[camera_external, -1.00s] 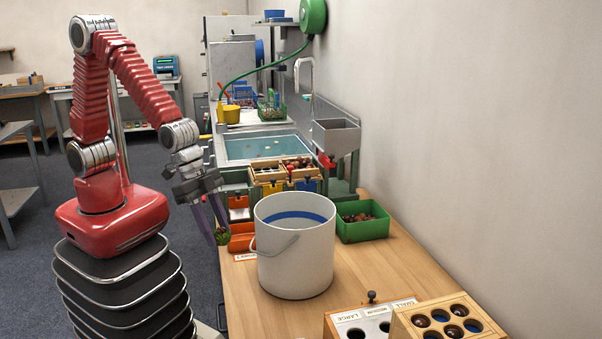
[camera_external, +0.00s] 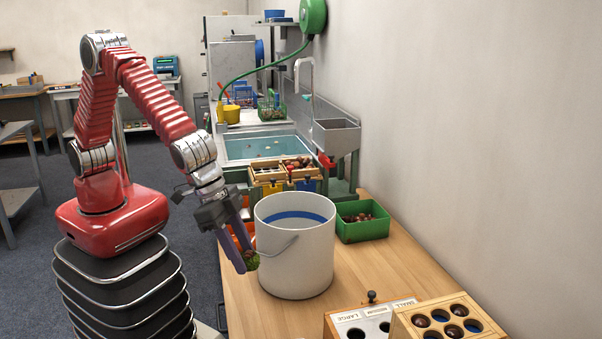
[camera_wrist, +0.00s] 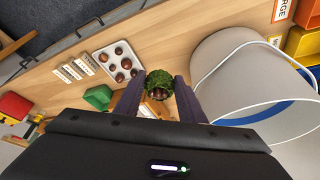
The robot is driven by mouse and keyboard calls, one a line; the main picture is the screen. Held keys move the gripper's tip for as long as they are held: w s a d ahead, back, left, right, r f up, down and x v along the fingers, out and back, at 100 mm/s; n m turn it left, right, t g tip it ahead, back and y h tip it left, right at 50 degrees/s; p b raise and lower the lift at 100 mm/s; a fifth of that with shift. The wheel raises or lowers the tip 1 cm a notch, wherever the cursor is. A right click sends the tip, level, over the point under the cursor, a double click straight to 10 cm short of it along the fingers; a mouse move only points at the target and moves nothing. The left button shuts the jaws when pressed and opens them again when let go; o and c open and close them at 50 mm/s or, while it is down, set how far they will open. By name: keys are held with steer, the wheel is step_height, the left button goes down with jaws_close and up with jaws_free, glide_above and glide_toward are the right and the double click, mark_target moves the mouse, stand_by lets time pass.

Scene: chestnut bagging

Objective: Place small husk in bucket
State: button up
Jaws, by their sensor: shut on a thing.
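The small husk (camera_wrist: 158,83) is green and spiky, with brown chestnut showing in its opening. My gripper (camera_wrist: 158,93) is shut on it, one finger on each side. In the external view the husk (camera_external: 250,260) shows at the fingertips of my gripper (camera_external: 246,263), just left of the bucket and below its rim. The bucket (camera_external: 296,262) is white, with a wire handle and a blue band inside, upright on the wooden table. It also shows at the right in the wrist view (camera_wrist: 212,80). Its bottom is hidden.
A green bin (camera_external: 364,230) of chestnuts stands right of the bucket. Behind are divided wooden boxes (camera_external: 268,176) and a sink (camera_external: 262,147). In front are a labelled sorting box (camera_external: 347,323) and a holed wooden tray (camera_external: 407,322). The table right of the bucket is mostly clear.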

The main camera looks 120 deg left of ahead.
steer(key=w+a+f+n+g+y, duration=0.1)
steer(key=w+a+f+n, duration=0.2)
steer(key=w, duration=0.5)
steer(key=w+a+f+n+y, duration=0.2)
steer(key=w+a+n, duration=0.4)
steer(key=w, duration=0.3)
steer(key=shift+a+f+g, duration=0.4)
steer(key=shift+a+f, duration=0.1)
steer(key=shift+a, duration=0.1)
steer(key=shift+s, duration=0.1)
steer(key=shift+f, duration=3.15)
steer(key=shift+f, duration=1.85)
steer(key=shift+f, duration=0.1)
